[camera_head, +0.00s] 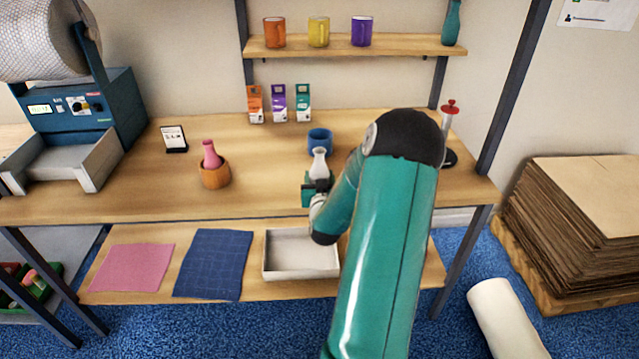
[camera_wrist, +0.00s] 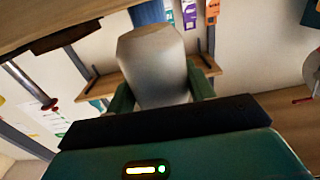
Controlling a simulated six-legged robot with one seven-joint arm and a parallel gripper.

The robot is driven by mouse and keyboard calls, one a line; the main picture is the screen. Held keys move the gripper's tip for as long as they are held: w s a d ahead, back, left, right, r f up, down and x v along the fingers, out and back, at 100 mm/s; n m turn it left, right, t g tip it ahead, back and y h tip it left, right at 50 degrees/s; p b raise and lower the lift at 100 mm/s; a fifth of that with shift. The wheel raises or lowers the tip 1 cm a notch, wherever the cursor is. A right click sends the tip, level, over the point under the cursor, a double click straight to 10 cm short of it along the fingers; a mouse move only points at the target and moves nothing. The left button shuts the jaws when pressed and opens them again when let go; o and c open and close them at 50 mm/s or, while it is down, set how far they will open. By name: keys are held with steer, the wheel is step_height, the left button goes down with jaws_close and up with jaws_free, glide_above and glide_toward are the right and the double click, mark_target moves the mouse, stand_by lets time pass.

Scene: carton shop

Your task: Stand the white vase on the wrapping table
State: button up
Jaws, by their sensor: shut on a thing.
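The white vase (camera_head: 319,164) shows its narrow neck in the head view, upright, in front of a blue mug. My gripper (camera_head: 317,188) is shut on the vase near the front edge of the wooden wrapping table (camera_head: 262,196). In the wrist view the pale vase (camera_wrist: 152,62) stands between the two green fingers of my gripper (camera_wrist: 160,95). The vase's base is hidden by my gripper and arm in the head view, so I cannot tell whether it touches the tabletop.
A blue mug (camera_head: 320,140) is just behind the vase. A wooden pot (camera_head: 214,176) with a pink vase (camera_head: 210,154) stands to the left. Small cartons (camera_head: 279,103) line the back. A red-topped stand (camera_head: 449,130) is at right. The table between pot and vase is clear.

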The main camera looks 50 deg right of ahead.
steer(key=shift+f, duration=0.85)
steer(key=shift+f, duration=0.15)
steer(key=o, duration=1.1)
steer(key=v, duration=1.2)
